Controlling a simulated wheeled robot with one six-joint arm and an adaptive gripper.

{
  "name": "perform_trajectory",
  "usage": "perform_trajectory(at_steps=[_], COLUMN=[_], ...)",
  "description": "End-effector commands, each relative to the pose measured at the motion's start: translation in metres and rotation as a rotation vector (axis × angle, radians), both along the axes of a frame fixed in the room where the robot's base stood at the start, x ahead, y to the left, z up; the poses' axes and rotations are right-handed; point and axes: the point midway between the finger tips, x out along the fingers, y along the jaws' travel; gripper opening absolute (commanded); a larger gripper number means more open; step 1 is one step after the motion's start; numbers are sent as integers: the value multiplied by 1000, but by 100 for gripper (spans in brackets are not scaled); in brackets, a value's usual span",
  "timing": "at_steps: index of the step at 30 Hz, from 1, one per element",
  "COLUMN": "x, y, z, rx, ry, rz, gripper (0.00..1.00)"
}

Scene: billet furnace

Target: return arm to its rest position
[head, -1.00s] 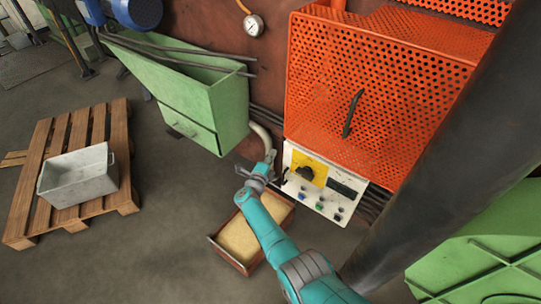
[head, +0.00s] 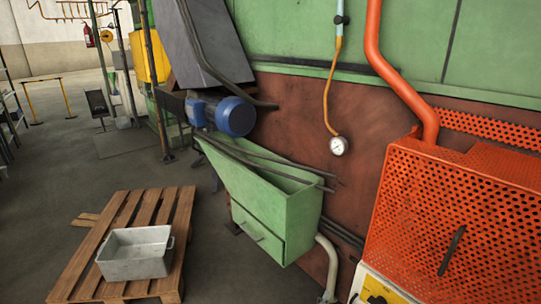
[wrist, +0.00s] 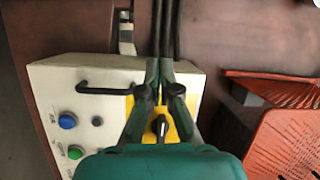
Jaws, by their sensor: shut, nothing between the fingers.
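My gripper (wrist: 165,68) shows in the wrist view with its two fingers close together, shut and empty. It is in front of a white control panel (wrist: 60,85). A black rotary knob (wrist: 161,127) on a yellow plate shows between the finger links. A black handle (wrist: 105,87), a blue button (wrist: 67,121) and a green button (wrist: 75,152) are on the panel left of the fingers. I cannot tell how far the fingertips are from the panel.
An orange perforated guard (head: 450,220) stands at the right; it also shows in the wrist view (wrist: 285,125). A green hopper (head: 270,215) and a blue motor (head: 235,115) are along the wall. A grey bin (head: 135,255) sits on a wooden pallet (head: 185,215). Floor is open at the left.

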Motion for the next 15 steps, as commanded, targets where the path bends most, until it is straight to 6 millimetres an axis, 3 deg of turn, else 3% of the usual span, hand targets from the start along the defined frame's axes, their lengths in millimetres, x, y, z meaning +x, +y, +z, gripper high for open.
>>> perform_trajectory(at_steps=[1, 6, 15], x=[-19, -73, -178], y=[-3, -6, -9], z=[-10, -28, -41], rx=[-30, -137, -329], ry=[14, 51, 127], rz=[18, 83, 192], gripper=[0, 0, 0])
